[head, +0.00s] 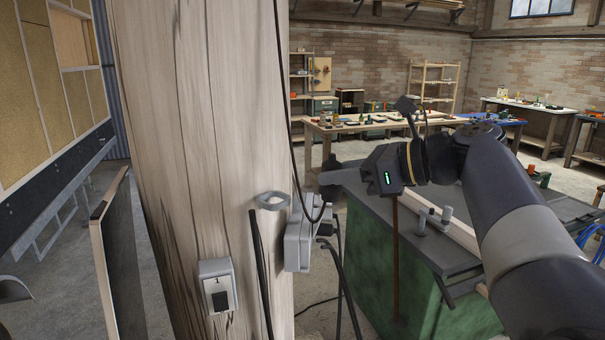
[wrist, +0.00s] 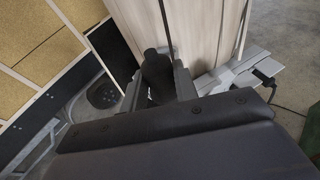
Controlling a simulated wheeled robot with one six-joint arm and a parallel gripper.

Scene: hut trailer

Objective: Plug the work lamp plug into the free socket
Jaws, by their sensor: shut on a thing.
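My gripper (head: 326,178) is raised at the right of the wooden post. In the wrist view its two grey fingers (wrist: 158,88) are shut on the dark work lamp plug (wrist: 157,72), whose black cable runs up and away. A grey socket box (head: 297,240) is mounted on the post's right side, below and left of my gripper. It also shows in the wrist view (wrist: 228,72), right of the held plug and apart from it. A black plug (head: 325,229) sits at the box's right side. The free socket's opening cannot be made out.
The wooden post (head: 205,130) fills the middle left. It carries a grey switch (head: 217,286) and a grey ring (head: 272,201). Black cables hang beside the post. A green workbench (head: 375,270) stands below my arm. A dark panel (head: 118,260) leans at the left.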

